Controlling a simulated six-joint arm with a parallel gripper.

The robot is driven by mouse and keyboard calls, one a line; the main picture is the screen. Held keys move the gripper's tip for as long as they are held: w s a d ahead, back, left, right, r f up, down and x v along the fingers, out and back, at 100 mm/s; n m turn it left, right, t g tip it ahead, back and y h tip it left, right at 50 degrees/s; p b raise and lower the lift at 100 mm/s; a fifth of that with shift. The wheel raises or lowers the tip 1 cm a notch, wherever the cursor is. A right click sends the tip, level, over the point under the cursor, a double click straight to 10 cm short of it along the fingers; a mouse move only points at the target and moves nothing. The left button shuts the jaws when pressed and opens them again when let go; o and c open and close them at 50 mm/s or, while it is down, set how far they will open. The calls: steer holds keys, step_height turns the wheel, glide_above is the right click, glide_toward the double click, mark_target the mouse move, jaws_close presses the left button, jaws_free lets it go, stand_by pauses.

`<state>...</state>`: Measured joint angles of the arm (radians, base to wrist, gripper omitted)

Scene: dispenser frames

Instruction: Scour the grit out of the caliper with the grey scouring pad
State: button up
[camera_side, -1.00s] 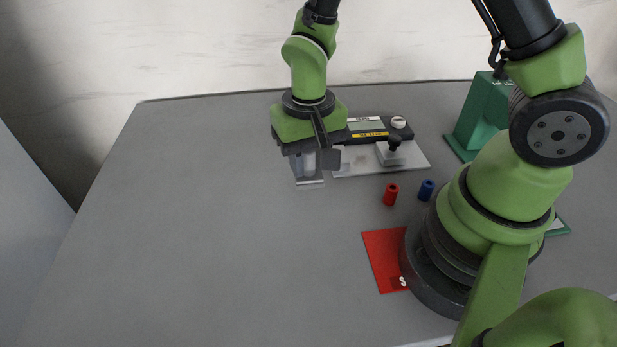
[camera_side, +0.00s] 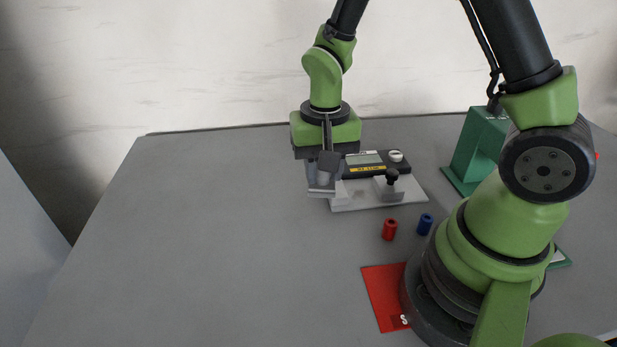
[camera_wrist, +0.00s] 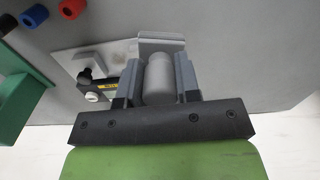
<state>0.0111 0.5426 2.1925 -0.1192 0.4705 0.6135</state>
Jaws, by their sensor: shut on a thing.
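My gripper (camera_side: 324,172) is shut on a grey cylinder with a light grey plate at its end, which looks like the scouring pad (camera_wrist: 160,80). In the wrist view the cylinder stands between the two jaws and the plate spreads out beyond it. In the side view the plate (camera_side: 322,193) is at the left end of a pale base (camera_side: 350,201); I cannot tell whether they touch. A black device with a display and yellow label (camera_side: 365,168), apparently the caliper, lies by the base, just right of my gripper. My gripper partly hides its left end.
A block with a black knob (camera_side: 391,187) sits on the base. A red cylinder (camera_side: 389,230) and a blue cylinder (camera_side: 425,224) stand in front. A red sheet (camera_side: 382,292) lies nearer, a green frame (camera_side: 474,150) stands right. The table's left side is clear.

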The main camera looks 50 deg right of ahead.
steer(key=s+d+f+m, duration=0.1)
steer(key=s+d+m, duration=0.2)
steer(key=d+m, duration=0.55)
steer(key=shift+d+f+n, duration=0.35)
steer(key=shift+d+f, duration=0.05)
steer(key=shift+f, duration=0.7)
steer(key=shift+d+f+n, duration=0.35)
steer(key=shift+d+f, duration=0.05)
steer(key=shift+f, duration=0.75)
steer(key=shift+d+f+n, duration=0.35)
steer(key=shift+d+f, duration=0.05)
steer(key=shift+f, duration=0.7)
steer(key=shift+w+d+f, duration=0.15)
steer(key=shift+f, duration=0.3)
steer(key=shift+w+d+f, duration=0.1)
steer(key=shift+d+f, duration=0.05)
steer(key=shift+f, duration=0.25)
steer(key=shift+c, duration=0.7)
steer(key=shift+w+d, duration=1.1)
jaws_close()
steer(key=shift+c, duration=0.3)
jaws_free()
steer(key=shift+f, duration=0.1)
steer(key=shift+s+a, duration=1.45)
step_height(320, 180, up, 3)
steer(key=shift+w+d, duration=0.1)
step_height(320, 180, up, 6)
steer(key=shift+f, duration=0.2)
